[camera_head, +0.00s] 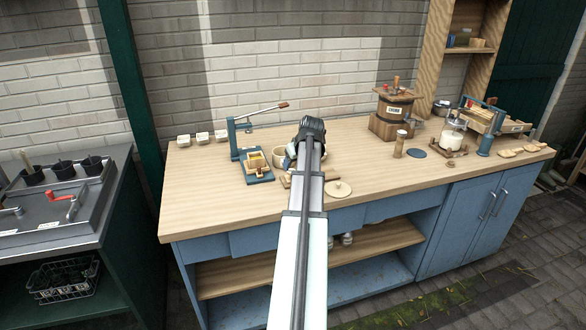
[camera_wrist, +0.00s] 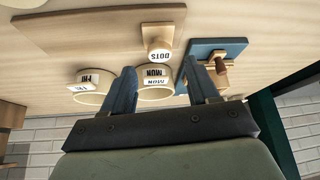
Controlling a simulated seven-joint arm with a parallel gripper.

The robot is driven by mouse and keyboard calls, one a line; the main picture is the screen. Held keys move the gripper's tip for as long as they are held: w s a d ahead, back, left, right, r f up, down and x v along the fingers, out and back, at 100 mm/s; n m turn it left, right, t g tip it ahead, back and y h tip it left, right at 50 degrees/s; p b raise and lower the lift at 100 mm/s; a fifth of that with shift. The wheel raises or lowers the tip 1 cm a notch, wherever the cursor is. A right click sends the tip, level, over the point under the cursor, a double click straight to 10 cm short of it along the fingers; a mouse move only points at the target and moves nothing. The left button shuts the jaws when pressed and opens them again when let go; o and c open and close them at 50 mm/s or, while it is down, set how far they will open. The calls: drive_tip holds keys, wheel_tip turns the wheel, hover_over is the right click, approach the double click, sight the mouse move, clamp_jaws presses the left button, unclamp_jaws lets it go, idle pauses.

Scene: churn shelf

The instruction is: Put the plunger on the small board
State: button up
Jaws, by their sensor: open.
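No piece is plainly marked as the plunger. A wooden piece with a peg handle (camera_wrist: 221,68), which may be it, sits in the small blue frame (camera_wrist: 201,50), right of my fingers in the wrist view. The blue frame also shows left of my gripper in the head view (camera_head: 262,180). A flat wooden board (camera_wrist: 75,30) lies at the upper left of the wrist view; I cannot tell if it is the small board. My gripper (camera_wrist: 162,66) is open and empty above the worktop, its fingers over a labelled pot (camera_wrist: 155,78). In the head view my arm hides part of this area.
A stamp labelled DOTS (camera_wrist: 158,42) and another labelled pot (camera_wrist: 92,84) are near my fingers. A blue lever press (camera_head: 235,140) stands left of my arm. A pale round disc (camera_head: 338,189) lies right of it. A churn (camera_head: 393,108) stands farther right. The worktop's left front is clear.

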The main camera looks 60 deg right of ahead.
drive_tip(key=v, duration=0.7)
drive_tip(key=shift+r, duration=0.3)
